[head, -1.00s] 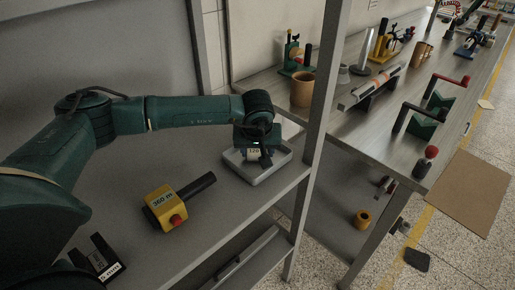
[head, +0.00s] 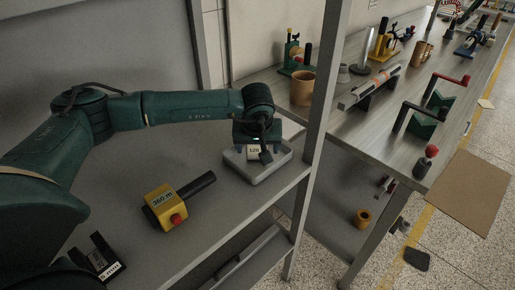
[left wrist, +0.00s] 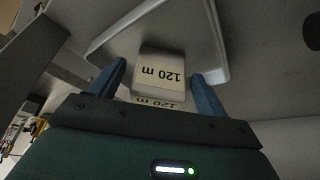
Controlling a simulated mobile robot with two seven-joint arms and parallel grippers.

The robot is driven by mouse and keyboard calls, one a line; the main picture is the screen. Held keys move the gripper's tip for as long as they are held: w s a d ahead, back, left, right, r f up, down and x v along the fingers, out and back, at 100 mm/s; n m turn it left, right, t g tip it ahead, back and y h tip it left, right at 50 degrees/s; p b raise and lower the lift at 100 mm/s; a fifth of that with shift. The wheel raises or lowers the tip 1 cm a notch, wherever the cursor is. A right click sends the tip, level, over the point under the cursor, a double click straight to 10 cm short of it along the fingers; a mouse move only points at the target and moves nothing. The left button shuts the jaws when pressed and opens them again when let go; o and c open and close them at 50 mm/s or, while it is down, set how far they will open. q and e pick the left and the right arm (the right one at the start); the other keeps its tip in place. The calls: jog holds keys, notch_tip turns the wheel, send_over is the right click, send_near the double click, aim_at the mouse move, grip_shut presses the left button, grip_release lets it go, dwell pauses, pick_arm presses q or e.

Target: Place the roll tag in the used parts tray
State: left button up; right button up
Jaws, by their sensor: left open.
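The roll tag (head: 254,151), a pale block marked "120 m", is at the grey used parts tray (head: 262,176) on the shelf. In the left wrist view the tag (left wrist: 162,72) shows between my blue fingers, with the tray (left wrist: 205,28) behind it. My left gripper (head: 255,149) is over the tray and open, with a finger on either side of the tag. Gaps show between the tag and the fingers. The tag's underside is hidden, so its contact with the tray floor cannot be seen. My right gripper is not in view.
A yellow block marked "360 m" (head: 160,206) with a black handle and red knob lies left of the tray. A black labelled holder (head: 98,262) stands at the lower left. A shelf post (head: 322,110) rises just right of the tray. Bare shelf lies between these.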

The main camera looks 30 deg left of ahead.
pick_arm(q)
jog(key=v, duration=1)
jog(key=shift+r+b, duration=0.3)
jog(key=shift+b, duration=0.1)
jog(key=shift+s+d, duration=0.1)
jog(key=shift+s, duration=0.1)
